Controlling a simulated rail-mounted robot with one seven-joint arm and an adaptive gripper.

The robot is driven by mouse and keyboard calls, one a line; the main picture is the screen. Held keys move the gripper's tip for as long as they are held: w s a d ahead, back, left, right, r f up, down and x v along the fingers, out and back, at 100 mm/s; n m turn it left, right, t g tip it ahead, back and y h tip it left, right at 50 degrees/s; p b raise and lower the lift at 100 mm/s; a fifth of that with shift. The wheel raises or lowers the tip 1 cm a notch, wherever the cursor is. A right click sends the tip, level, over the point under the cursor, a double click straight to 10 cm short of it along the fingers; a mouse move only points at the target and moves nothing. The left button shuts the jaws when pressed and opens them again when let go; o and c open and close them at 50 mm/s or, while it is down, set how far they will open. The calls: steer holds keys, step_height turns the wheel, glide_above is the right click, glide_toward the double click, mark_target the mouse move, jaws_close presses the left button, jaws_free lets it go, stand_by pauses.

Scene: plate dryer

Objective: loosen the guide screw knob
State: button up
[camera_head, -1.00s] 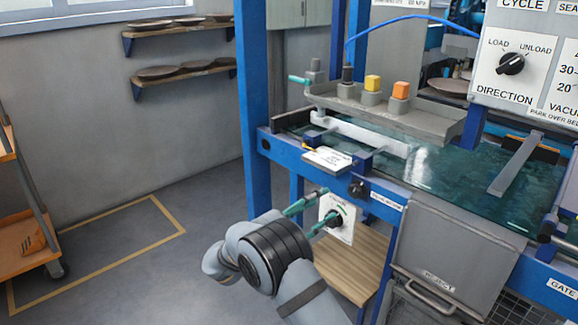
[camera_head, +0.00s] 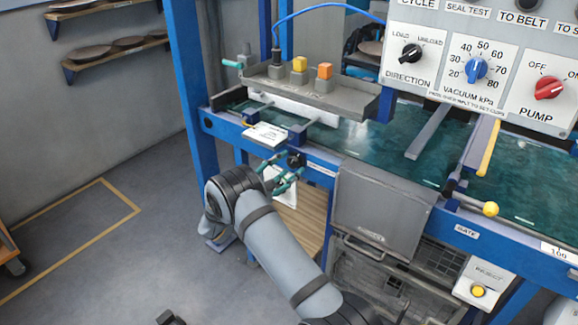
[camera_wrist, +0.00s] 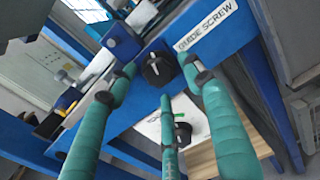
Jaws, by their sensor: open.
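The guide screw knob (camera_wrist: 158,68) is a dark round knob on the front of the blue rail. The white label "GUIDE SCREW" (camera_wrist: 206,28) is beside it. In the head view the small dark knob (camera_head: 295,160) is just above my fingers. My gripper (camera_wrist: 160,80) has teal fingers. They are spread open, with tips to the left, right and below the knob in the wrist view. I cannot tell whether any fingertip touches the knob. In the head view my gripper (camera_head: 280,172) is at the rail front, partly hidden by my wrist.
A second dark knob (camera_wrist: 183,133) on a white panel lies below the rail, behind my fingers. A white card (camera_head: 266,133) sits above the rail. A grey hanging panel (camera_head: 375,208) is to the right. Open floor (camera_head: 100,260) lies to the left.

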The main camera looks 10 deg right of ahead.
steer(key=shift+x, duration=1)
steer(key=shift+c, duration=1.3)
